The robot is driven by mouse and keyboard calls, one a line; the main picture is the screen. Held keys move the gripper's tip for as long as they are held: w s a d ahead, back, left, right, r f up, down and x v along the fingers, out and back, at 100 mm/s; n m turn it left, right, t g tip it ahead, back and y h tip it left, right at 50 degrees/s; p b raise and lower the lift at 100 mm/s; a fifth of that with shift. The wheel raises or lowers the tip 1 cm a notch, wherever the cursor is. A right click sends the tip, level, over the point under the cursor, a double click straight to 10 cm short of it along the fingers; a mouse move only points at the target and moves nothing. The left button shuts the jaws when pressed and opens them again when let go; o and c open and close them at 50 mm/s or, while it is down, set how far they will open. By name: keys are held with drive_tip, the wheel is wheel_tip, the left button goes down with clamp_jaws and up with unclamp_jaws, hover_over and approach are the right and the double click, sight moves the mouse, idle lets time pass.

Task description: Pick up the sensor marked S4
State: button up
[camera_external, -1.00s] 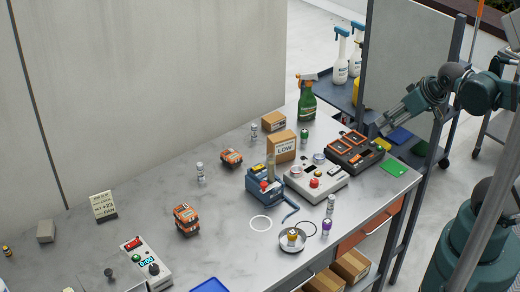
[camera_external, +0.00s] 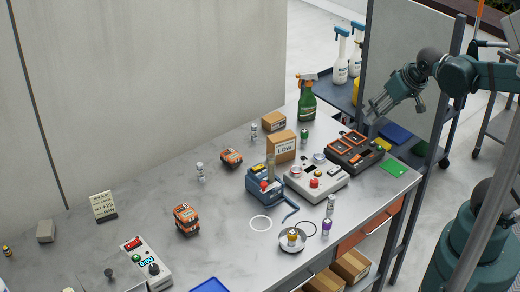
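Several small upright cylinders that may be sensors stand on the grey bench: one by the wall side (camera_external: 200,172), one near the small carton (camera_external: 254,132), one with a green top (camera_external: 304,136), one near the front edge (camera_external: 331,205) and a purple-topped one (camera_external: 326,227). Their markings are too small to read, so I cannot tell which is S4. My gripper (camera_external: 371,113) is in the air at the upper right, above the far right end of the bench, apart from all of them. It is too small to tell whether its fingers are open.
The bench (camera_external: 130,215) holds a black-and-orange charger (camera_external: 355,151), a grey box with a red button (camera_external: 315,184), a blue device (camera_external: 264,187), a LOW carton (camera_external: 282,147), a green spray bottle (camera_external: 307,100) and orange blocks (camera_external: 186,219). The left middle is mostly clear.

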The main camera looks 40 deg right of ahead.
drive_tip(key=w+f+m+g, duration=0.1)
drive_tip(key=w+f+m, duration=0.15)
drive_tip(key=w, duration=0.75)
drive_tip(key=m+g+h+b, duration=0.2)
drive_tip(key=m+g+h, duration=0.15)
drive_tip(key=m, duration=0.45)
hover_over(304, 132)
drive_tip(key=s+a, duration=0.1)
drive_tip(key=a, duration=0.1)
wheel_tip(304, 132, down, 21)
drive_tip(key=shift+s+n+t, duration=0.15)
drive_tip(key=shift+n+t, duration=0.1)
drive_tip(key=shift+f, duration=0.1)
drive_tip(key=shift+x, duration=1.2)
drive_tip(key=shift+b+x, duration=0.4)
drive_tip(key=shift+x, duration=2.2)
